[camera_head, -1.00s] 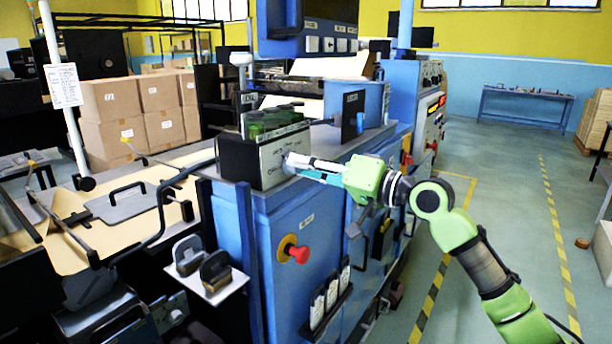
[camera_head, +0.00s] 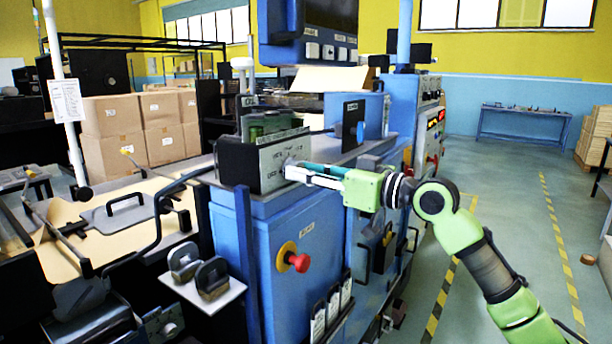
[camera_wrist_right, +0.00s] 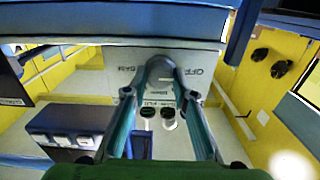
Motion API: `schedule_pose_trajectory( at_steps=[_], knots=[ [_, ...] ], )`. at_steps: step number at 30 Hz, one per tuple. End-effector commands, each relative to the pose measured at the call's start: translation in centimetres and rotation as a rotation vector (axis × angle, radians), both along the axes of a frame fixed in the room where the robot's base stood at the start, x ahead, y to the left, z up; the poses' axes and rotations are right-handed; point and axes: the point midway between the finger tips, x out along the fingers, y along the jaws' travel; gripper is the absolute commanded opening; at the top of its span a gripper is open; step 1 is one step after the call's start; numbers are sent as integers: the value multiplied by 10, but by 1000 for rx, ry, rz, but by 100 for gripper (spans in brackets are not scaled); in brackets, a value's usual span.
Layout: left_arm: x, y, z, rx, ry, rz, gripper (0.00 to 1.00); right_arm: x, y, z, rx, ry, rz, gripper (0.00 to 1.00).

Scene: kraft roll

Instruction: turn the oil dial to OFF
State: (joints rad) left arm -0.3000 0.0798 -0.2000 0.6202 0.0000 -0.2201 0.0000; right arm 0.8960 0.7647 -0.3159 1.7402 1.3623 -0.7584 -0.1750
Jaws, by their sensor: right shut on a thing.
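The oil dial (camera_wrist_right: 160,70) is a small grey round knob on a pale panel, between my fingertips in the right wrist view. Dark lettering shows on both sides of it, with OFF readable at the right; its pointer direction cannot be told. In the head view the light front panel (camera_head: 271,169) belongs to a black box on top of the blue machine. My right gripper (camera_head: 290,171) reaches this panel from the right and hides the dial there. In the right wrist view the right gripper (camera_wrist_right: 160,80) is shut on the dial. My left gripper is not in view.
A red stop button (camera_head: 299,262) sits on the blue cabinet (camera_head: 240,240) below the panel. Green bottles (camera_head: 270,122) stand behind the box. A dark sign plate (camera_head: 353,125) stands close behind my gripper. Open floor (camera_head: 505,220) lies to the right.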

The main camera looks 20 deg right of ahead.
Motion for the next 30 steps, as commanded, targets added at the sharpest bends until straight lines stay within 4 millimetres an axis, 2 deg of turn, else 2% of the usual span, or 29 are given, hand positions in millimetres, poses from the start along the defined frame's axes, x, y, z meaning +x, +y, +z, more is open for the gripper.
schedule_pose_trajectory(
  at_steps=[1,18,19,21,30],
  knots=[
    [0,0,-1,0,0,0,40,0,1,-4,-13,0,2,4],
    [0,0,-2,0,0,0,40,0,1,-4,-38,-18,2,4],
    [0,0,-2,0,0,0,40,0,1,-4,-38,-18,2,30],
    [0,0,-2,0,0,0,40,0,1,-4,-36,-18,2,42],
    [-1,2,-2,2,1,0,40,0,0,-2,-33,-22,1,42]
  ],
)
